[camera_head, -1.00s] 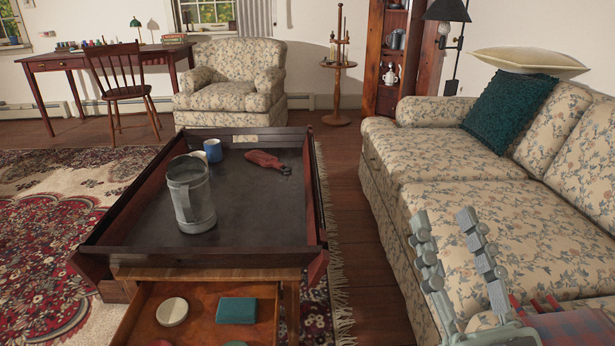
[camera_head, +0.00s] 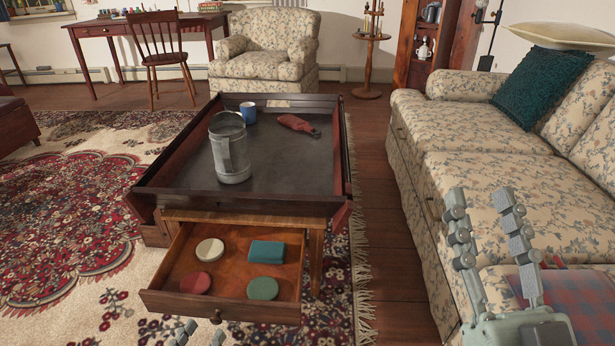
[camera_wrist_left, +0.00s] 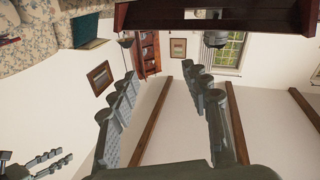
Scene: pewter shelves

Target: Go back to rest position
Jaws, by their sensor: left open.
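My left gripper (camera_head: 200,336) shows only its fingertips at the bottom edge of the head view, in front of the open drawer. In the left wrist view the left gripper (camera_wrist_left: 163,78) has its fingers spread with nothing between them. My right gripper (camera_head: 479,196) is at the lower right in the head view, in front of the sofa. Its fingers are apart and empty. It seems to show also at the lower left of the left wrist view (camera_wrist_left: 48,162).
An open drawer (camera_head: 222,308) juts from the coffee table (camera_head: 290,170); several discs and a teal box (camera_head: 266,252) lie in it. A grey metal pitcher (camera_head: 231,155), blue mug (camera_head: 248,112) and red item (camera_head: 296,124) are on top. The sofa (camera_head: 465,165) stands right.

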